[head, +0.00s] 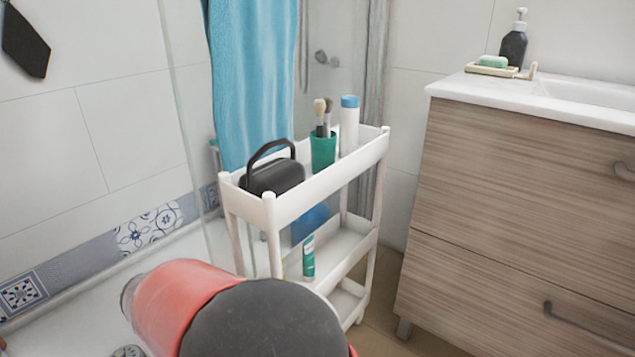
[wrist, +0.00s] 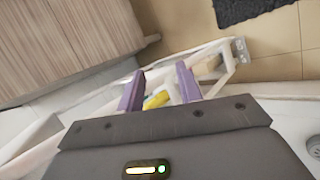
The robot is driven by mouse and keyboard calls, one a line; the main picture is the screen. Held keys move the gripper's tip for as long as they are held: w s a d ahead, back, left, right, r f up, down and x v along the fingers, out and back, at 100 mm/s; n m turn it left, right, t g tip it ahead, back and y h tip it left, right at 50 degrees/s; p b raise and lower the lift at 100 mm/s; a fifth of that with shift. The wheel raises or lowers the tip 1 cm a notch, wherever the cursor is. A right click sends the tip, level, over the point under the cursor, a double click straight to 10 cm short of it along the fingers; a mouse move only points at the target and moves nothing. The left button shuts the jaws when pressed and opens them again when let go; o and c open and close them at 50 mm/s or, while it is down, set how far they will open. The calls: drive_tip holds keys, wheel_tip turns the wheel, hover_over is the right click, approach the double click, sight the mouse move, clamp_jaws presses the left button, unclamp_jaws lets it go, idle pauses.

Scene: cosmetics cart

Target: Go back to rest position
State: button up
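My gripper (wrist: 160,74) shows in the wrist view with its two purple fingers apart and nothing held between them. A yellow item (wrist: 157,100) shows in the gap, beyond the fingers, by the white cart. In the head view the white three-tier cart (head: 330,182) stands in the middle. Its top tier holds a black case with a handle (head: 272,176), a green cup with brushes (head: 323,151) and a white bottle with a blue cap (head: 348,127). My red and black arm covers the lower front of the head view, and my gripper is hidden there.
A wooden vanity (head: 520,190) with a white sink top stands right of the cart, with a dark soap dispenser (head: 514,45) and a soap dish (head: 491,67) on it. A blue towel (head: 250,70) hangs behind the cart. A green-and-white tube (head: 308,257) stands on the middle tier.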

drive_tip(key=s+d+r+m+g+y+p, duration=0.15)
drive_tip(key=d+r+y, duration=0.35)
drive_tip(key=d, duration=0.6)
drive_tip(key=s+d+r+m+y+p, duration=0.1)
drive_tip(key=s+d+r+m+y, duration=0.15)
drive_tip(key=d+r, duration=0.6)
drive_tip(key=s+d+r+m+t+p, duration=0.1)
drive_tip(key=s+d+m+t, duration=0.1)
drive_tip(key=s+d, duration=0.5)
drive_tip(key=shift+d+m+t, duration=0.4)
drive_tip(key=shift+d+t, duration=0.05)
drive_tip(key=shift+t, duration=0.3)
drive_tip(key=shift+d+r+y, duration=0.1)
drive_tip(key=shift+y, duration=0.15)
